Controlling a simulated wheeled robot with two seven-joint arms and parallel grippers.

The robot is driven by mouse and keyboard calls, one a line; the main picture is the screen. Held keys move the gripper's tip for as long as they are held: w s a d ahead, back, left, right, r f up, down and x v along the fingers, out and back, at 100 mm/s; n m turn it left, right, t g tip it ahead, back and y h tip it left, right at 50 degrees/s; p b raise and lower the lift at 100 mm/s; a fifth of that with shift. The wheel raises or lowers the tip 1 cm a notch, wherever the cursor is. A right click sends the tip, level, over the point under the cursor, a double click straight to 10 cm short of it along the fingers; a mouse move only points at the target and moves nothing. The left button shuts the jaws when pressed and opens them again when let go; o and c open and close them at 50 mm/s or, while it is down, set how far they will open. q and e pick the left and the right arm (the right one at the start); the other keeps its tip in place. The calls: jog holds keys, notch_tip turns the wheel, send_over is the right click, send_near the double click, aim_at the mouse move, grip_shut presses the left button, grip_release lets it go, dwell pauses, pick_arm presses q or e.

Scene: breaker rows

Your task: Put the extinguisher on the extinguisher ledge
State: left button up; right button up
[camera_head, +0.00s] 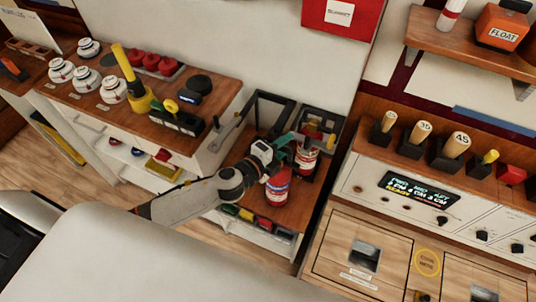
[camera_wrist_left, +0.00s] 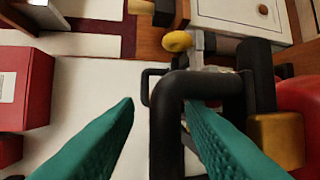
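Two red extinguishers show in the head view. One (camera_head: 277,188) stands at the front of a low wooden ledge (camera_head: 296,216). The other (camera_head: 305,160) is just behind and to its right, by a black frame (camera_head: 326,116). My left gripper (camera_head: 291,143) is above and between them, and its teal fingers hide parts of their tops. In the left wrist view the fingers (camera_wrist_left: 160,108) are apart, with a black tubular handle (camera_wrist_left: 166,130) between them and a gap to the left finger. A red extinguisher body (camera_wrist_left: 299,112) shows at the right edge. My right gripper is not in view.
Another black frame (camera_head: 263,105) stands at the back left of the ledge. A counter with white knobs (camera_head: 86,79) and a yellow-handled tool (camera_head: 131,72) is left. A control panel (camera_head: 419,190) is right. A red box (camera_head: 342,15) hangs on the wall behind.

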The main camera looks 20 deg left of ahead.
pick_arm(q)
jog(key=b+v, duration=0.2)
jog(key=v, duration=0.9)
jog(key=shift+f, duration=0.1)
jog(key=s+a+f+n+g+y, duration=0.1)
jog(key=a+f+n+y, duration=0.1)
jog(key=f, duration=0.7)
jog(key=s+a+f+n+g+y, duration=0.2)
jog(key=a+f+n, duration=0.2)
jog(key=f, duration=0.6)
jog(key=s+a+f+n+g+y, duration=0.1)
jog(key=s+a+f+n+g, duration=0.1)
jog(key=f, duration=0.7)
jog(key=shift+a+f+n+y, duration=0.2)
jog(key=shift+a+n+y, duration=0.2)
jog(key=shift+a+n, duration=0.65)
jog(key=s+f+n+g, duration=0.5)
jog(key=s+f, duration=0.9)
jog(key=s+d+f+n+g, duration=0.1)
jog(key=s+d+f+n, duration=0.1)
jog(key=s, duration=0.5)
jog(key=s+d+f+n+g, duration=0.2)
jog(key=s+d+f, duration=0.1)
jog(key=s, duration=0.4)
jog(key=shift+f+g, duration=0.3)
jog(key=shift+f, duration=0.1)
